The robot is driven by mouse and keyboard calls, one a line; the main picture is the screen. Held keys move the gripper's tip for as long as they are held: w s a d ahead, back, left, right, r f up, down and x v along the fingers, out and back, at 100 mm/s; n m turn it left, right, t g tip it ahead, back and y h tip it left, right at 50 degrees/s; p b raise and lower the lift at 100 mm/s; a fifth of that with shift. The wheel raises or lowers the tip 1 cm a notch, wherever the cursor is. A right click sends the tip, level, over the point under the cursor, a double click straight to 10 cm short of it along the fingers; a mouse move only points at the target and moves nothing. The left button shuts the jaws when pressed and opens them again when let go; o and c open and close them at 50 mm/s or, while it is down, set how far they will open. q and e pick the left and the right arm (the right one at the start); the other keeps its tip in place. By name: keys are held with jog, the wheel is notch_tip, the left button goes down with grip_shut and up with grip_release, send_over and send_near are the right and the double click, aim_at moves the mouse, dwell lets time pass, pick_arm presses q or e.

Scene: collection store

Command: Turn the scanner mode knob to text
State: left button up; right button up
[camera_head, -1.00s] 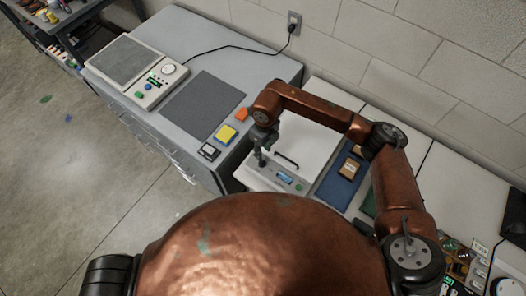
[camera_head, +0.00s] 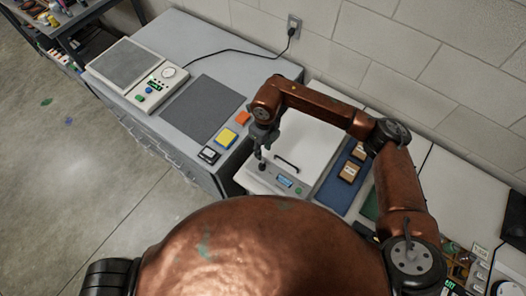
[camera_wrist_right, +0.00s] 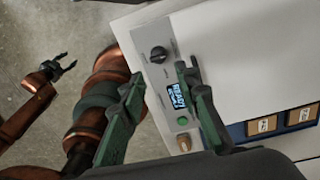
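The scanner is a white box (camera_head: 311,145) with a black lid handle and a grey front panel. In the right wrist view its panel (camera_wrist_right: 152,32) carries a black round mode knob (camera_wrist_right: 158,53), a blue display reading READY (camera_wrist_right: 178,95) and a green button (camera_wrist_right: 183,121). Any mode labels and the knob's pointer are too small to read. My right gripper (camera_head: 263,148) hangs over the knob end of the panel. In the wrist view its two fingers (camera_wrist_right: 160,75) are apart with nothing between them, the knob beyond their tips. My left gripper (camera_wrist_right: 60,67) shows at far left, open and empty.
Left of the scanner a grey cabinet bears a scale-like device (camera_head: 125,65), a dark mat (camera_head: 202,106), and orange, yellow (camera_head: 227,137) and black blocks. Right of the scanner a blue tray (camera_head: 332,193) holds brown boxes. A block wall stands behind.

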notch_tip(320, 180, up, 10)
jog(key=shift+w+d+f, duration=0.15)
dwell(0.4)
